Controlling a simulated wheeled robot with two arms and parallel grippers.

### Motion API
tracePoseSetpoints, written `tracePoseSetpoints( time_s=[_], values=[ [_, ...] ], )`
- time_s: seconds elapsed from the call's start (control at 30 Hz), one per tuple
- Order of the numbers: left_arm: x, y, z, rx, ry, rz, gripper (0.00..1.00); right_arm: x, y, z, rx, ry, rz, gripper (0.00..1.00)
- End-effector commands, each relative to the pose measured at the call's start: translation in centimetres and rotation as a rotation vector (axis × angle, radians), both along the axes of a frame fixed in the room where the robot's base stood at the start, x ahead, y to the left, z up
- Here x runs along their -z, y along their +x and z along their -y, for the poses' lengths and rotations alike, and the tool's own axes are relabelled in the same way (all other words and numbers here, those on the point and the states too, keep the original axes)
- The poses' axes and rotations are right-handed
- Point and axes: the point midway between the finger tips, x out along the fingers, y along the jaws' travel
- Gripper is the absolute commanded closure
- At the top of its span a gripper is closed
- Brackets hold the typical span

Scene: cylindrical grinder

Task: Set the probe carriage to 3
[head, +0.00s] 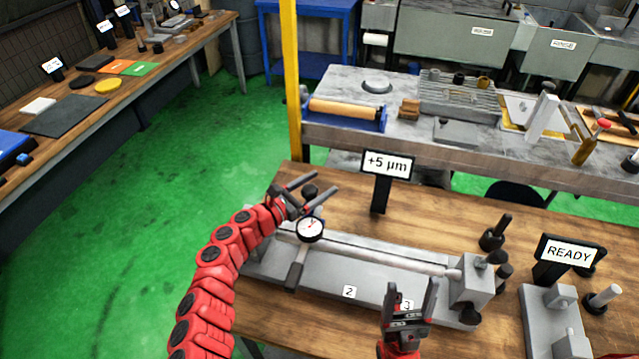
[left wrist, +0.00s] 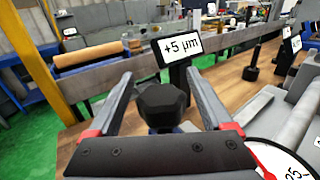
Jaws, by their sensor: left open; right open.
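The probe carriage, with its white dial gauge (head: 311,229) and grey foot (head: 296,275), stands near the left end of the grey fixture base (head: 372,286). A black knob (head: 310,191) is by the dial. My left gripper (head: 325,182) is open, its fingers on either side of the knob. The left wrist view shows the knob (left wrist: 162,104) between the spread fingers, with no clear grip contact. The label 2 (head: 349,292) is in view right of the carriage. The label 3 (head: 407,305) is partly hidden by my open, empty right gripper (head: 412,284). Any label further left is hidden.
A sign reading +5 µm (head: 387,163) stands behind the fixture, and a READY sign (head: 568,253) stands at right. A pale bar (head: 380,254) runs along the fixture to a grey end block (head: 474,284). Black-handled parts (head: 495,234) stand behind that block.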

Motion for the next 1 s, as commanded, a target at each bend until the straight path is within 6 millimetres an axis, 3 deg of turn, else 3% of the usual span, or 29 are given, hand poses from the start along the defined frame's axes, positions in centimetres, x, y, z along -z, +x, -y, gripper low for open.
tracePoseSetpoints(
  time_s=[0.37,0.83,1.0],
  values=[
    [-0.05,0.19,0.44,0.002,-0.001,0.000,0.16,-0.02,0.00,0.00,0.000,0.000,0.000,0.32],
    [-0.05,0.18,0.41,0.002,-0.001,0.000,0.99,-0.02,0.00,0.00,0.000,0.000,0.000,0.32],
    [-0.05,0.19,0.40,0.002,-0.001,0.000,1.00,-0.02,0.00,0.00,0.000,0.000,0.000,0.32]
  ],
)
